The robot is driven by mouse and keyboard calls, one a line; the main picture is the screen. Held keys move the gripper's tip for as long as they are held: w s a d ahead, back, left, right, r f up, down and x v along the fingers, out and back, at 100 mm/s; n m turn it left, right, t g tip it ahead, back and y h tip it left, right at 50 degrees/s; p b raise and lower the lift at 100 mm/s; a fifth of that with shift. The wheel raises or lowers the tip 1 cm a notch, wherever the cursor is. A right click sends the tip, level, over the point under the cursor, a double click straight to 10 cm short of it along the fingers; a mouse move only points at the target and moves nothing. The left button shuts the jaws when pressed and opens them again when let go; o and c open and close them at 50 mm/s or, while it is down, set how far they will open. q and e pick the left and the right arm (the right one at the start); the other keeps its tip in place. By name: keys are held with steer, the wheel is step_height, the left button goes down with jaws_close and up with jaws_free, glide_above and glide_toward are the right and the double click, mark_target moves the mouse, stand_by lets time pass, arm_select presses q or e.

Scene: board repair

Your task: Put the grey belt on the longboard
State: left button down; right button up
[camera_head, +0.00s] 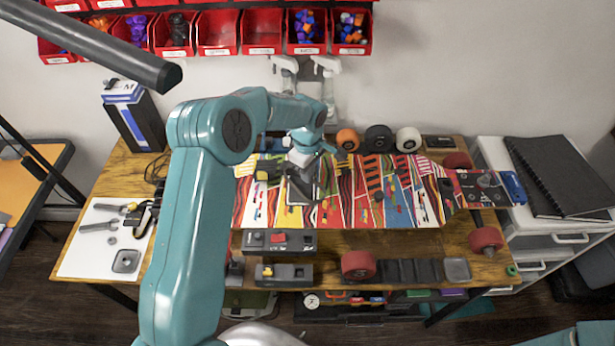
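The longboard (405,205), a deck with bright stripes and drawings, lies across the middle of the wooden table. Its right end carries a truck with red wheels (486,240); my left arm hides its left end. My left gripper (302,188) is over the left-middle part of the deck, pointing down. Its dark fingers blend together, so I cannot tell whether they are open or hold something. A dark ribbed strip (373,178) is on the deck right of the gripper; I cannot tell if it is the grey belt. My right gripper is out of view; only teal arm shows bottom right.
Three wheels, orange (348,139), black (378,138) and white (408,139), stand behind the deck. A white board (85,255) with tools is at left. Grey blocks (278,241) and a dark segmented tray (408,271) lie in front. Red bins (262,32) hang behind.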

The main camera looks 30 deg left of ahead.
arm_select(q)
step_height(320, 180, down, 3)
steer(key=shift+d+r+p, duration=0.1)
steer(key=shift+r+p, duration=0.1)
steer(key=shift+p, duration=0.1)
steer(key=shift+f, duration=0.3)
steer(key=c, duration=1.7)
jaws_free()
steer(key=o, duration=0.4)
steer(key=shift+c, duration=0.2)
